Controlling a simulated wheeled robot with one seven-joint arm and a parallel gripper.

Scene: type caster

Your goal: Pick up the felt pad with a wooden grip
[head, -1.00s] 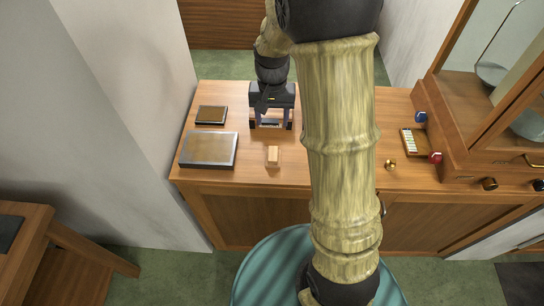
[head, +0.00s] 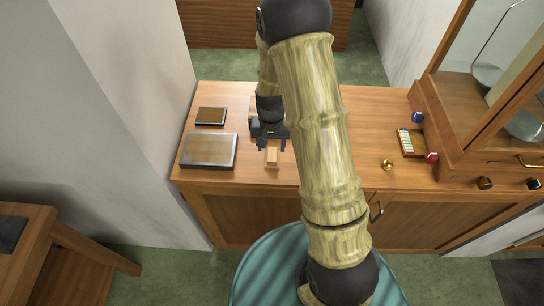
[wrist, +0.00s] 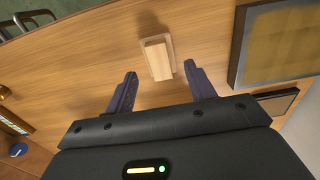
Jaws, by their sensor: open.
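The felt pad with a wooden grip (head: 272,155) stands on the wooden counter near its front edge. Its pale wooden block shows on top of a slightly wider, thin base in the wrist view (wrist: 158,58). My gripper (head: 270,146) is just behind the pad in the head view. In the wrist view my gripper (wrist: 162,80) is open, with its two dark fingers apart and the pad just beyond and between the tips. Nothing is held.
A large framed tray (head: 209,150) and a smaller one (head: 211,116) lie left of the pad. A brass knob (head: 388,164), a small case (head: 411,142) and a glass cabinet (head: 480,100) are at the right. The counter (head: 340,108) is otherwise mostly clear.

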